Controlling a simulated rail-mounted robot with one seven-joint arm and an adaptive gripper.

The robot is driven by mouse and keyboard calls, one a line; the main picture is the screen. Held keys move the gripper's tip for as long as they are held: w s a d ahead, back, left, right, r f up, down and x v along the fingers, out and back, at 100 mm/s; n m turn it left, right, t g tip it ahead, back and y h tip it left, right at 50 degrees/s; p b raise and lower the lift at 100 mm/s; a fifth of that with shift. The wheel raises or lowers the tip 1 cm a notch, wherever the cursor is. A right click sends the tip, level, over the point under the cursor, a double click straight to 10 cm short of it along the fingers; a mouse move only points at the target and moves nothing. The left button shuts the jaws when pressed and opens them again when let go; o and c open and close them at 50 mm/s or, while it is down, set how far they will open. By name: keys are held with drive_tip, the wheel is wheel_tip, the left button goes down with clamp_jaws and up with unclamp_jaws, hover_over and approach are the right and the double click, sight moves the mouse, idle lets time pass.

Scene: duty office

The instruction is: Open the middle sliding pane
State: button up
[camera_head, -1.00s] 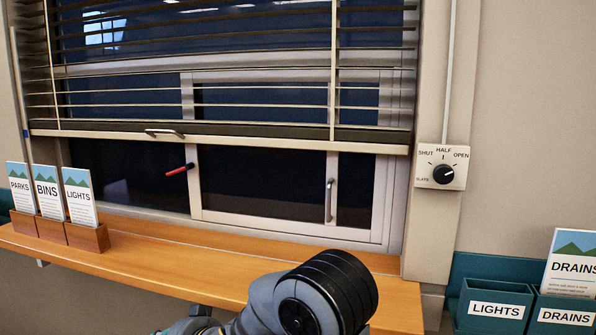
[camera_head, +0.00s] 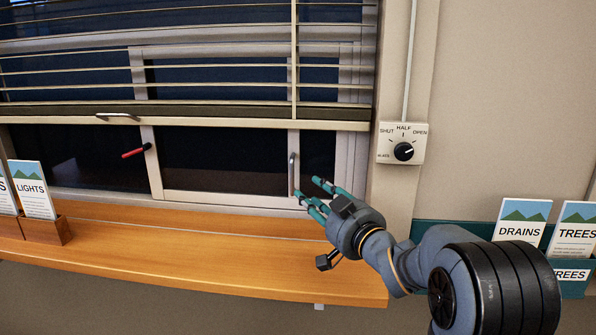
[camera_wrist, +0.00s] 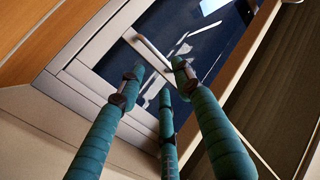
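The middle sliding pane (camera_head: 222,160) is a dark glass panel in a pale frame, below the half-raised blind. Its left stile stands near a red-gripped handle (camera_head: 136,150). A slim upright metal bar handle (camera_head: 292,174) is on its right stile; it also shows in the wrist view (camera_wrist: 153,52). My gripper (camera_head: 312,191) has teal fingers and is just right of and below the handle's lower end. In the wrist view my gripper (camera_wrist: 157,77) has its fingers spread, with nothing between them and the handle just beyond the tips. I cannot tell whether a finger touches it.
The blind's bottom rail (camera_head: 200,122), with a small pull (camera_head: 117,115), hangs across the window above the handle. A slat dial (camera_head: 403,151) is on the wall at right. The wooden sill (camera_head: 200,250) is mostly clear; leaflet holders (camera_head: 46,230) stand at its left.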

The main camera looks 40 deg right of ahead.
drive_tip(key=p+x, duration=0.2)
drive_tip(key=x, duration=0.8)
drive_tip(key=shift+d, duration=0.35)
drive_tip(key=shift+c, duration=0.9)
clamp_jaws()
